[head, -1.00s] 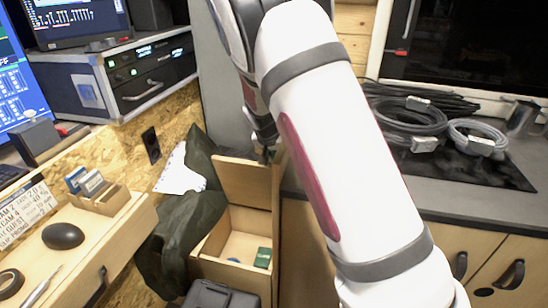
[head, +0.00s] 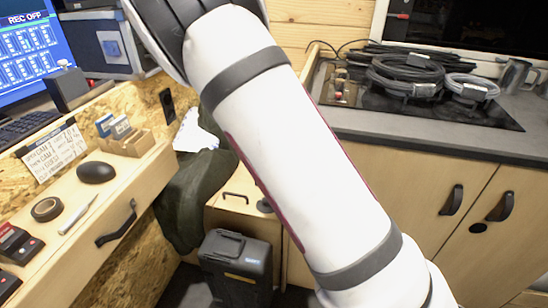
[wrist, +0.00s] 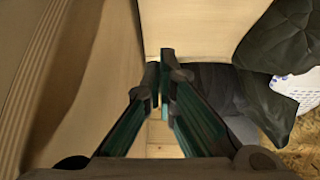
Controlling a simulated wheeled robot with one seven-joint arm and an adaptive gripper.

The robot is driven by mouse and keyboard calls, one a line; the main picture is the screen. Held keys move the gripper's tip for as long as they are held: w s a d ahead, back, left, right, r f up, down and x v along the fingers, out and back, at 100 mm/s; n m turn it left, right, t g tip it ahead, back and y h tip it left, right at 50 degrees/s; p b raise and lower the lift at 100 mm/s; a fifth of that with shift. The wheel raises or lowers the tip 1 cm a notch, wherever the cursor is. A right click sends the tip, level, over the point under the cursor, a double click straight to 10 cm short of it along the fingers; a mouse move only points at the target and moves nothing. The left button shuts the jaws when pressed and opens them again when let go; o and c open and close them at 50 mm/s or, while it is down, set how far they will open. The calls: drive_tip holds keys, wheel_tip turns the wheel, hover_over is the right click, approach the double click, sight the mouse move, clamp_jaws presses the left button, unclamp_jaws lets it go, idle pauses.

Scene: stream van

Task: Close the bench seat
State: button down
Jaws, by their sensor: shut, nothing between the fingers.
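The bench seat (head: 226,213) stands at lower centre in the head view, between the dark green cloth and the cabinet. Its lid shows as a pale wooden surface with a black handle (head: 236,196), lowered over the box. My arm hides the lid's right and far part, so I cannot tell whether it lies fully flush. The box inside is not visible in the head view. My gripper (wrist: 160,72) is shut and empty in the wrist view, close to pale wooden panels (wrist: 200,28). The head view does not show its fingertips clearly.
A black case (head: 236,262) stands right in front of the bench. A dark green cloth (head: 190,205) hangs on its left. A wooden desk with drawers (head: 125,205) is at left. A cabinet (head: 425,190) under a counter with coiled cables (head: 405,75) is at right.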

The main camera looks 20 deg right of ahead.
drive_tip(key=s+a+f+t+b, duration=0.1)
drive_tip(key=f+b, duration=0.3)
drive_tip(key=f, duration=0.5)
drive_tip(key=s+a+f+t+h+b, duration=0.1)
drive_tip(key=s+a+f+b, duration=0.2)
drive_tip(key=f, duration=0.6)
drive_tip(key=shift+s+b, duration=0.8)
drive_tip(key=shift+b, duration=0.45)
